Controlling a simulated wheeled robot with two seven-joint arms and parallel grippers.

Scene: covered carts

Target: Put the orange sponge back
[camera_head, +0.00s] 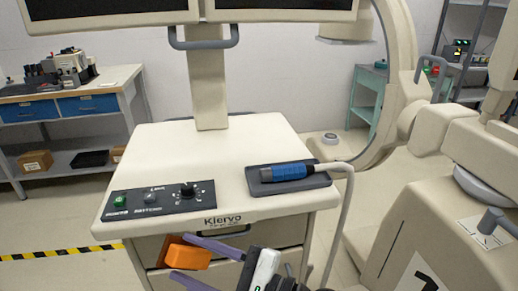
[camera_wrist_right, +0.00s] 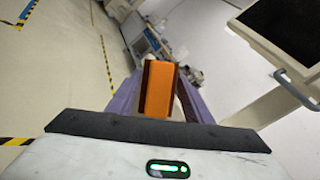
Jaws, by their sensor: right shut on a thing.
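The orange sponge (camera_head: 189,258) is a small block with a darker brown side. It is held in front of the cart's drawers, below the level of the cart top (camera_head: 215,150). My right gripper (camera_head: 180,256) has its two purple fingers shut on it from either side. My left gripper is not in view.
On the cart top are a control panel (camera_head: 155,200) and a blue probe (camera_head: 285,171) on a dark pad, its cable hanging off the right. A monitor post (camera_head: 207,90) rises behind. A bulky machine (camera_head: 440,225) stands right. A bench (camera_head: 85,95) stands left.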

